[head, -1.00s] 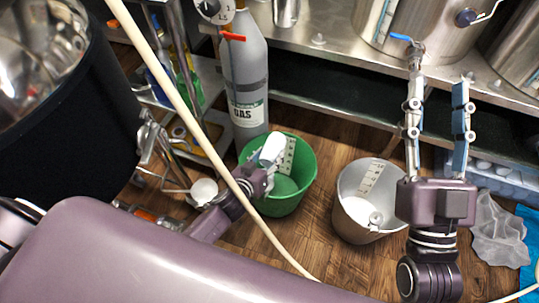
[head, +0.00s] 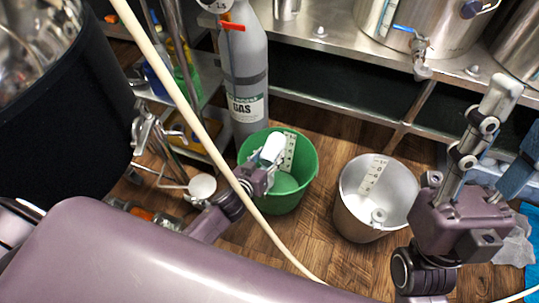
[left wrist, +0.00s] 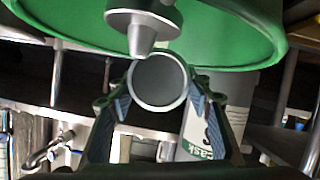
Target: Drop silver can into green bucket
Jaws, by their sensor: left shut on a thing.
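The silver can (head: 273,148) is held in my left gripper (head: 264,166), at the mouth of the green bucket (head: 304,180). In the left wrist view, the can's round end (left wrist: 158,80) sits between the two fingers, with the green bucket's wall (left wrist: 225,30) behind and above. The gripper is shut on the can; how far the can dips below the rim I cannot tell. My right gripper (head: 512,112) is at the right edge, its fingers apart and empty, to the right of the grey bucket.
A grey bucket (head: 349,205) stands right of the green one. A gas cylinder (head: 246,75) stands just behind the green bucket. A pale hose (head: 181,102) crosses in front of my left arm. A steel bench (head: 335,55) with kettles runs along the back.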

